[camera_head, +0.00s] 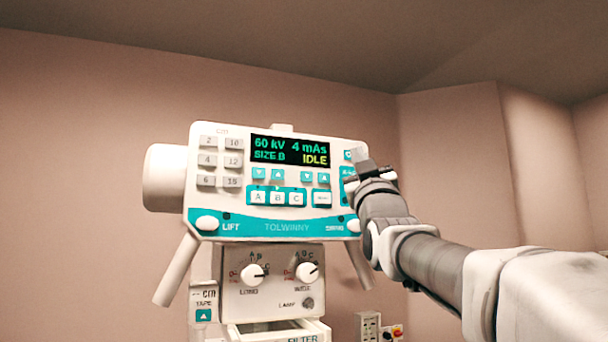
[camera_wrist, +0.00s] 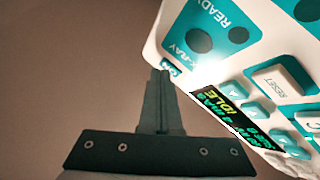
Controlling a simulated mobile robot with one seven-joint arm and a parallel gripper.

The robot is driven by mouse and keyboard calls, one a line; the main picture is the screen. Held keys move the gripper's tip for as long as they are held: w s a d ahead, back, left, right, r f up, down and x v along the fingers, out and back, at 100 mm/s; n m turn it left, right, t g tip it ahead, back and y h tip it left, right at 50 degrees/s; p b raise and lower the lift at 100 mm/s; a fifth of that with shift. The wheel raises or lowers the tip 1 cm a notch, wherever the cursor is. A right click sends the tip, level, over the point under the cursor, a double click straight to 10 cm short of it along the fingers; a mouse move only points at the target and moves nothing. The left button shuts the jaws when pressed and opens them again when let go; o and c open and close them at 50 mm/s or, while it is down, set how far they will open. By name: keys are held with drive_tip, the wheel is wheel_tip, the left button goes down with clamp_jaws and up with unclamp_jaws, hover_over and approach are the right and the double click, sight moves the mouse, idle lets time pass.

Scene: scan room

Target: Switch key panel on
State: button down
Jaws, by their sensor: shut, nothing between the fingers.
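The white and teal key panel (camera_head: 225,150) faces me in the head view, its display (camera_head: 290,150) lit with "60 kV 4 mAs", "SIZE B" and "IDLE". My gripper (camera_head: 359,155) is at the panel's upper right edge, in front of part of its right column. In the wrist view the panel (camera_wrist: 205,65) fills the right side. My gripper (camera_wrist: 160,73) is shut and empty there, its tips beside a small teal "ON" label (camera_wrist: 171,68) at the panel's edge. I cannot tell whether the tips touch the panel. A switch by the label is not clearly visible.
Below the panel is a white box with two knobs (camera_head: 252,273) (camera_head: 307,272). Slanted handles (camera_head: 176,270) hang on both sides. A wall socket (camera_head: 368,326) is low at the right.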

drive_tip(key=shift+s, duration=0.1)
drive_tip(key=shift+s+d+b, duration=0.25)
drive_tip(key=shift+s+b, duration=0.4)
drive_tip(key=shift+b, duration=0.1)
drive_tip(key=s+b, duration=0.1)
drive_tip(key=s+d+b, duration=0.1)
drive_tip(key=s, duration=0.1)
drive_tip(key=s+b, duration=0.1)
drive_tip(key=shift+s+d, duration=0.3)
drive_tip(key=shift+s, duration=0.1)
idle(0.6)
